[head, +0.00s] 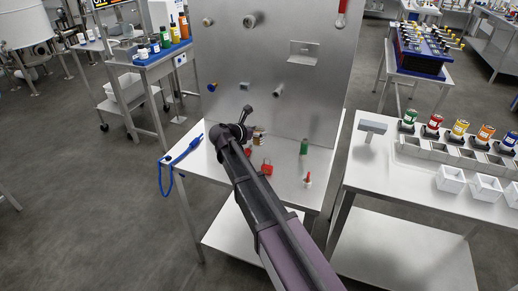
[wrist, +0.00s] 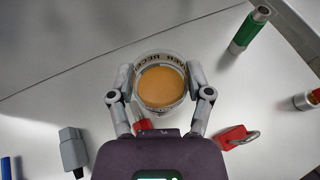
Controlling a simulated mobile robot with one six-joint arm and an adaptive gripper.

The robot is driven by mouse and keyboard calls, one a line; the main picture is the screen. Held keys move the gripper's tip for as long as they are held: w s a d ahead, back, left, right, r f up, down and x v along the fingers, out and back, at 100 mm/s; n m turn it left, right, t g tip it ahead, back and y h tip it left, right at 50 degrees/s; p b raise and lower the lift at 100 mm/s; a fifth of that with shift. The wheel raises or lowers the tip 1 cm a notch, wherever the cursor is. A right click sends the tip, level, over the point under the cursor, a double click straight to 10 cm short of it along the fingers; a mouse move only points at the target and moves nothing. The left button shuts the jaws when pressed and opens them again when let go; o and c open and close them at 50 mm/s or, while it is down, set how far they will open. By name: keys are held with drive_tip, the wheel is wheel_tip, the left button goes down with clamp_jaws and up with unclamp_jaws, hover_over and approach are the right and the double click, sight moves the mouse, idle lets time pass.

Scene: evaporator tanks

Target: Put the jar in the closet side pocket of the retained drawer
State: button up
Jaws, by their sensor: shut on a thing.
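The jar (wrist: 160,84) is round, with an orange-brown top surface and dark lettering around its clear rim. My gripper (wrist: 160,92) is shut on it, one finger on each side, in the wrist view. In the head view my gripper (head: 243,130) is over the white table in front of the upright metal panel, and a small brownish part of the jar (head: 259,138) shows beside it. The wrist view does not show clearly whether the jar touches the table. I cannot make out a drawer with a side pocket for certain in either view.
A blue looped tool (head: 185,151) lies at the left edge. The metal panel (head: 280,100) rises behind. The right table holds a rack (head: 440,152) and white bins (head: 450,178).

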sight(254, 143)
drive_tip(key=shift+f+b, duration=0.55)
drive_tip(key=shift+f, duration=0.35)
drive_tip(key=shift+f+b, duration=1.9)
drive_tip(key=shift+f, duration=0.1)
drive_tip(key=o, duration=1.3)
drive_tip(key=shift+r, duration=0.25)
drive_tip(key=p+v, duration=0.4)
drive_tip(key=v, duration=0.8)
drive_tip(key=shift+p, duration=0.35)
